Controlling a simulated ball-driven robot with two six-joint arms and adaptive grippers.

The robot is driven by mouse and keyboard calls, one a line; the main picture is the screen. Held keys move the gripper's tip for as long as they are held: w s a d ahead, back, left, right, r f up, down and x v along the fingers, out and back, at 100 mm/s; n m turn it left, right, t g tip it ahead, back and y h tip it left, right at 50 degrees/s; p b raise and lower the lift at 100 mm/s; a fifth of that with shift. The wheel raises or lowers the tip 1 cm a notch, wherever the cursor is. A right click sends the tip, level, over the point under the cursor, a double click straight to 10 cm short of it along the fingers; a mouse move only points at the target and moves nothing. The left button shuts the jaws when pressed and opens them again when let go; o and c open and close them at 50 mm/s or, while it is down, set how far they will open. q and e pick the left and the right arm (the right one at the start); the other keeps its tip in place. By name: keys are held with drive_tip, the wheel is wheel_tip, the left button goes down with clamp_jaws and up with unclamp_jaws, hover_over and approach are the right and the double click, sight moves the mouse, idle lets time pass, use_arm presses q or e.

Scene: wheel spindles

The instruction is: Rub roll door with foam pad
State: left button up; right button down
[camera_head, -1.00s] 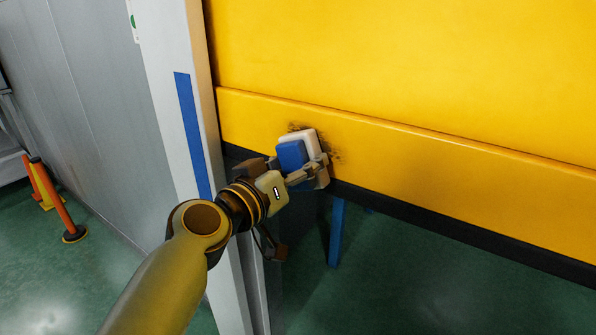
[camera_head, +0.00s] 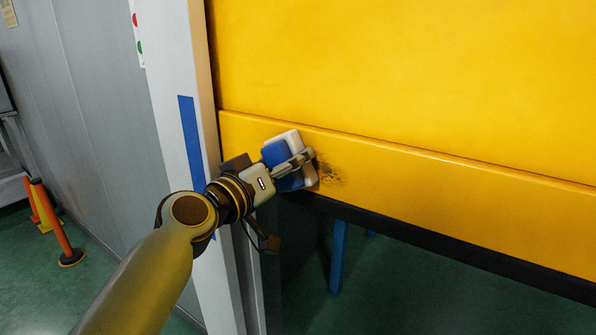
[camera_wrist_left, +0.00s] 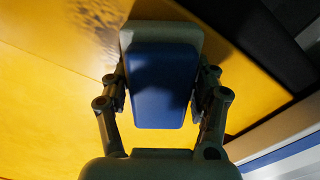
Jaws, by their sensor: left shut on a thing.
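The yellow roll door (camera_head: 420,90) fills the right of the head view, with a dark bottom edge. A dark smudge (camera_head: 330,172) marks its lower panel; it also shows in the left wrist view (camera_wrist_left: 98,65). My left gripper (camera_head: 294,168) is shut on the foam pad, which has a blue back (camera_head: 276,160) and a pale face. The pad (camera_wrist_left: 163,85) sits between both fingers in the left wrist view. Its pale side faces the door, just left of the smudge. It looks to be against the panel, but exact contact is hidden. My right gripper is not in view.
A grey door post (camera_head: 180,60) with a blue strip (camera_head: 190,135) stands left of the door. Orange posts (camera_head: 55,225) stand on the green floor at far left. A blue leg (camera_head: 338,255) shows below the door's raised edge.

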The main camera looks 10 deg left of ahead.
use_arm(q)
drive_tip(key=shift+w+a, duration=0.25)
drive_tip(key=shift+a, duration=0.3)
drive_tip(key=shift+s+a+f, duration=0.3)
drive_tip(key=shift+s+a, duration=0.05)
drive_tip(key=shift+s, duration=0.3)
drive_tip(key=v, duration=0.4)
drive_tip(key=shift+s+d, duration=0.1)
drive_tip(key=shift+s, duration=0.05)
